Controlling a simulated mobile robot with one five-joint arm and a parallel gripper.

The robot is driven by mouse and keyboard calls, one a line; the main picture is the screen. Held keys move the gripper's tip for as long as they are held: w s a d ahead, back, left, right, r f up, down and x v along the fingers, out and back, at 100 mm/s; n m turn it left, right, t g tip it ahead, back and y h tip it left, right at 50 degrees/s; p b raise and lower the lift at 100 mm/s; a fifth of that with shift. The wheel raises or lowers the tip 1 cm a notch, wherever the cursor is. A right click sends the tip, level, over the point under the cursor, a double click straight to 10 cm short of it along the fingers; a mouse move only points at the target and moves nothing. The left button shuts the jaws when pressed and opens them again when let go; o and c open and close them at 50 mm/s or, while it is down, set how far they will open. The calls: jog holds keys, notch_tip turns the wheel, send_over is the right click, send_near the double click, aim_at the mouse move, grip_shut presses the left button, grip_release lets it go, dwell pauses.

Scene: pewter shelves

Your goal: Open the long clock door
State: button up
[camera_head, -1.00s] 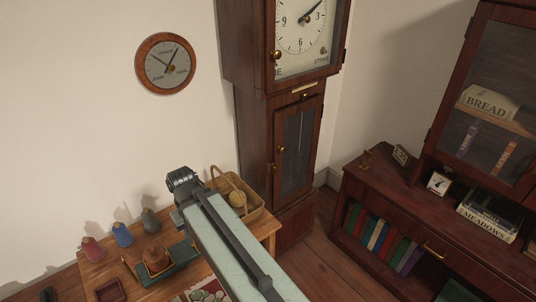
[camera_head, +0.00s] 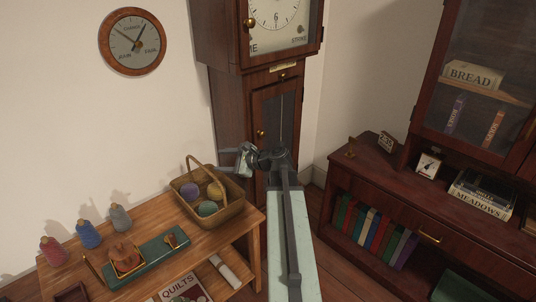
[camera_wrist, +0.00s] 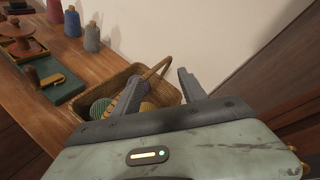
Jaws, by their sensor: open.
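The tall dark wooden clock (camera_head: 228,95) stands against the wall in the head view. Its long lower door (camera_head: 287,115) has a dark glass pane and a small brass knob (camera_head: 261,134) on its left edge. The door looks shut; its lower part is hidden behind my arm. My gripper (camera_head: 232,160) is left of and below the knob, apart from it, and points left. In the wrist view my gripper (camera_wrist: 155,86) is open and empty, its fingers in front of the wicker basket (camera_wrist: 165,95). The door cannot be made out there.
A wooden table (camera_head: 185,225) at lower left bears the basket (camera_head: 228,208) with yarn balls, several thread cones (camera_head: 87,234) and a green tray (camera_head: 150,262). A dark cabinet (camera_head: 375,205) with books stands at right. Floor shows between table and cabinet.

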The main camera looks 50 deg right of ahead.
aim_at(264, 134)
jog(key=s+d+r+m+t+h+b, duration=0.1)
jog(key=s+d+m+t+h+b, duration=0.3)
jog(key=d, duration=0.6)
jog(key=s+d+r+m+h+p, duration=0.1)
jog(key=s+d+r+m+h, duration=0.1)
jog(key=s+d+m, duration=0.6)
jog(key=w+n, duration=0.1)
jog(key=w, duration=0.2)
jog(key=w+d+n, duration=0.1)
jog(key=w, duration=0.2)
jog(key=w+d+n, duration=0.1)
jog(key=w, duration=0.2)
jog(key=shift+w+f, duration=0.15)
jog(key=shift+f, duration=0.05)
grip_shut()
